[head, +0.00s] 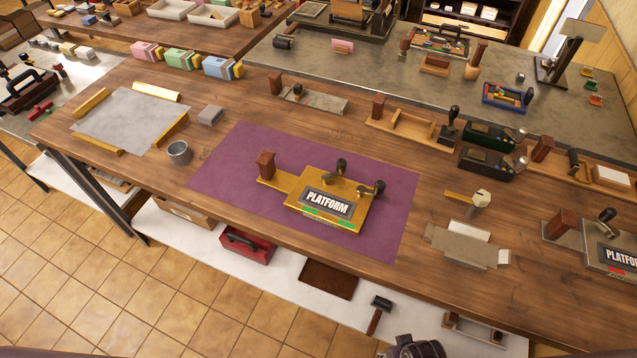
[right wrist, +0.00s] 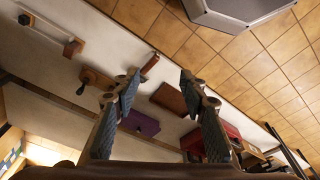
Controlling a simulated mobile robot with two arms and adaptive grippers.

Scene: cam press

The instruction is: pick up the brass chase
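The brass chase (head: 282,184) lies flat on a purple mat (head: 225,165) in the middle of the bench in the head view. It is a yellow metal frame with a brown wooden block handle at its left end and black-knobbed clamps. It holds a dark plate reading PLATFORM, with green pieces along the front edge. My right gripper (right wrist: 158,82) is open and empty in the right wrist view, with the floor and the shelf under the bench behind it. The chase cannot be made out there. My left gripper is not in view.
A grey chase (head: 567,238) with a similar PLATFORM plate lies at the right. A metal cup (head: 179,152), a wooden-handled hammer (head: 470,198) and grey sheets (head: 460,246) lie around the mat. A red toolbox (head: 248,243) sits on the lower shelf.

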